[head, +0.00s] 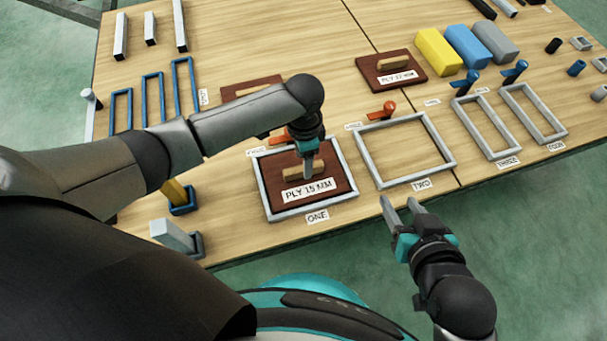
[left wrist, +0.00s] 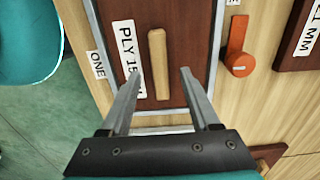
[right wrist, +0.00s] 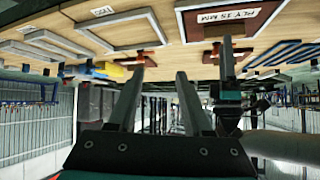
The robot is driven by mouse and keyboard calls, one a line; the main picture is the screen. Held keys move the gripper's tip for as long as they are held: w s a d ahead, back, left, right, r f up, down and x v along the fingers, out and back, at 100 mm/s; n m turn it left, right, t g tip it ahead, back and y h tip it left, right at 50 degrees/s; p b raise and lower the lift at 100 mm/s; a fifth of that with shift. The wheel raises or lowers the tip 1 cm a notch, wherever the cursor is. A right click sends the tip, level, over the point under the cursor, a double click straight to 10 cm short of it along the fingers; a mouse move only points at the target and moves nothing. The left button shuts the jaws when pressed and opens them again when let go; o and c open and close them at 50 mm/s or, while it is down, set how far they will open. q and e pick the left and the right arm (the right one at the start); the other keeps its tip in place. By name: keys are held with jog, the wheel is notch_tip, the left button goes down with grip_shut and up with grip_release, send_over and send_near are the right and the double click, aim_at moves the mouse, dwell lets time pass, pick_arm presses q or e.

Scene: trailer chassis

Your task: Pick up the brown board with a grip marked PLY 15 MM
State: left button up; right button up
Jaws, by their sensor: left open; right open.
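The brown board marked PLY 15 MM (head: 333,187) lies inside the grey frame labelled ONE (head: 268,197) on the table. Its light wooden grip (head: 299,172) stands up at its middle. In the left wrist view the grip (left wrist: 158,64) lies ahead of and between my open fingers. My left gripper (head: 308,172) is open above the board, close to the grip; whether it touches is hidden. My right gripper (head: 402,205) is open and empty in front of the table edge, below the frame labelled TWO (head: 448,160). The board also shows in the right wrist view (right wrist: 262,20).
An orange clamp (left wrist: 237,48) stands beside frame ONE. Yellow (head: 438,50), blue and grey blocks stand at the back right. Frame TWO is empty.

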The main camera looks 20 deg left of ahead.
pick_arm(q)
jog(key=shift+f+b, duration=0.45)
jog(key=shift+f, duration=0.6)
pick_arm(e)
jog(key=shift+w+a+r+t+y, duration=0.25)
jog(key=shift+a+t+y, duration=0.15)
jog(key=shift+a+t, duration=0.3)
jog(key=shift+w+a+r+t+y, duration=0.15)
jog(key=shift+a+r+t+y, duration=0.2)
jog(key=shift+a+t, duration=0.35)
jog(key=shift+f, duration=0.1)
pick_arm(q)
grip_shut()
